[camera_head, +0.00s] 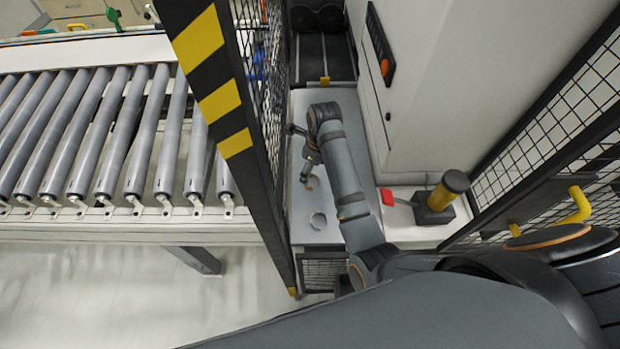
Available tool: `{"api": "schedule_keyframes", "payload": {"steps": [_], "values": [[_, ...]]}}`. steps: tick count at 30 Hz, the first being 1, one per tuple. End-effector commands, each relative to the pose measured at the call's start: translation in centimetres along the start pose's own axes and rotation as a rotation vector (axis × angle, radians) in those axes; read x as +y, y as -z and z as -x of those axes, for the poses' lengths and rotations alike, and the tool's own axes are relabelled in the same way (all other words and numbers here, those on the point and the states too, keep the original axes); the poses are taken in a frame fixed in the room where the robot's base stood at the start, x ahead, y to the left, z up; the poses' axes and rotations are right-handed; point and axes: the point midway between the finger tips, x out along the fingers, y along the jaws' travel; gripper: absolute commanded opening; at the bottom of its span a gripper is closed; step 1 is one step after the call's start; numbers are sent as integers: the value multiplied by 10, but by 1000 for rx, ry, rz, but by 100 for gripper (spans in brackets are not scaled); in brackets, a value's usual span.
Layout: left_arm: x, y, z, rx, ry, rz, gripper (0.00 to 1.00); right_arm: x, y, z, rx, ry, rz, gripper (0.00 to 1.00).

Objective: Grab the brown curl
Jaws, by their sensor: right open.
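The brown curl (313,182) is a small thin arc lying on the light grey surface (302,222) beside the machine. My right gripper (305,178) is just above and to the left of the curl, with its tip pointing down at the surface. It is open and appears to hold nothing; its fingers are small and partly hidden by their own angle. Whether a finger touches the curl I cannot tell. My left gripper is not in view.
A pale grey curl (318,220) lies nearer on the same surface. A striped post (213,80) and mesh fence stand close on the left, with a roller conveyor (100,130) beyond.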

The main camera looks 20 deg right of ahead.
Motion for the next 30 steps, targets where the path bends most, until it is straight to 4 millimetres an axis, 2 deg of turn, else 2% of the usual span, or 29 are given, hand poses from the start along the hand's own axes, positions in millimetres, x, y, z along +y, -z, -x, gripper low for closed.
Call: {"api": "schedule_keyframes", "payload": {"steps": [2,7,9,11,14,18,21,25,30], "values": [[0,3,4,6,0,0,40,0,0,-8,2,-1,0,74],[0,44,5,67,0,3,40,0,0,-15,0,0,0,74],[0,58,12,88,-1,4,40,0,1,-19,2,-1,0,74],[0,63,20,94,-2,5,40,1,3,-27,4,-3,0,74],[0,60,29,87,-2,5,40,1,4,-45,3,-2,0,74],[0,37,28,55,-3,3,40,1,4,-64,0,0,1,74],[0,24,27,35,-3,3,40,0,4,-67,-1,1,1,74],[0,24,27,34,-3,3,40,0,4,-67,-1,1,0,74],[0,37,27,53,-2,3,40,0,4,-67,-1,1,0,51]]}}
